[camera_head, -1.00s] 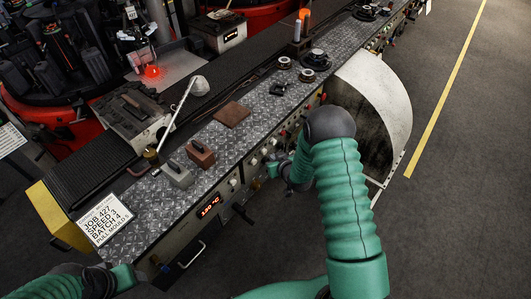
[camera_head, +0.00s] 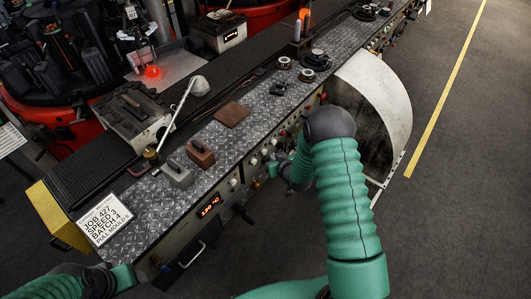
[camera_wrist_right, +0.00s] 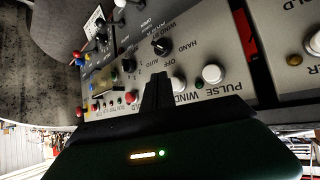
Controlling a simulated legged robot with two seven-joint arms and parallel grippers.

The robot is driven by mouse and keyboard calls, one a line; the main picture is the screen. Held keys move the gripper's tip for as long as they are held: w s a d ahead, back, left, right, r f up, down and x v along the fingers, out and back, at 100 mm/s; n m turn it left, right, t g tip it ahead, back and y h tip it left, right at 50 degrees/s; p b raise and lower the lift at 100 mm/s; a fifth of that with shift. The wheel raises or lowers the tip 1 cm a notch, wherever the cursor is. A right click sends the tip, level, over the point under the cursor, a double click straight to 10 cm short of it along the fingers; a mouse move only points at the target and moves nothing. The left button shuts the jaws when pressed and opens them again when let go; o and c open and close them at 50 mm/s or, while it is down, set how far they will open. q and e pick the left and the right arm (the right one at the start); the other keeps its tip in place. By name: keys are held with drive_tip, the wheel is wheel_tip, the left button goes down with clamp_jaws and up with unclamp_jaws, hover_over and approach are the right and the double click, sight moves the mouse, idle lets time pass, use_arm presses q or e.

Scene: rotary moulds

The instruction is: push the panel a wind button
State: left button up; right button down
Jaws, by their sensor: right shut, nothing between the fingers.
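The control panel (camera_wrist_right: 215,45) fills the right wrist view, turned on its side. White round buttons sit by the "PULSE WIND" lettering: one (camera_wrist_right: 212,74) is clear in view, and another (camera_wrist_right: 178,83) is partly hidden by my fingers. I cannot read which panel is A. My right gripper (camera_wrist_right: 158,82) is shut and empty, its fingertips in front of the panel just left of these buttons; contact cannot be told. In the head view, my right gripper (camera_head: 271,168) is small at the bench's front face. My left arm end (camera_head: 122,278) is at lower left, its fingers indistinct.
A black selector knob (camera_wrist_right: 161,46) and several coloured buttons are close to the fingers. A curved metal guard (camera_head: 375,100) stands right of my right arm. The bench top (camera_head: 135,235) holds tools and blocks. The floor (camera_head: 460,190) at right is clear.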

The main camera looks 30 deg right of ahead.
drive_tip(key=shift+w, duration=0.1)
drive_tip(key=shift+w+a+r, duration=0.1)
drive_tip(key=shift+w+a, duration=0.1)
drive_tip(key=shift+w, duration=0.05)
drive_tip(key=shift+w+a, duration=0.15)
drive_tip(key=shift+w, duration=0.3)
idle(0.9)
drive_tip(key=shift+s, duration=0.1)
drive_tip(key=shift+s+d, duration=0.3)
drive_tip(key=shift+s, duration=0.4)
drive_tip(key=shift+s, duration=0.1)
drive_tip(key=shift+s+d+p, duration=0.1)
drive_tip(key=shift+s+d, duration=0.25)
drive_tip(key=shift+s, duration=0.4)
drive_tip(key=shift+s+d+p, duration=0.1)
drive_tip(key=shift+s+d, duration=0.2)
drive_tip(key=shift+s, duration=0.45)
drive_tip(key=shift+s+d+p, duration=0.1)
drive_tip(key=shift+s+d, duration=0.25)
drive_tip(key=shift+s, duration=0.4)
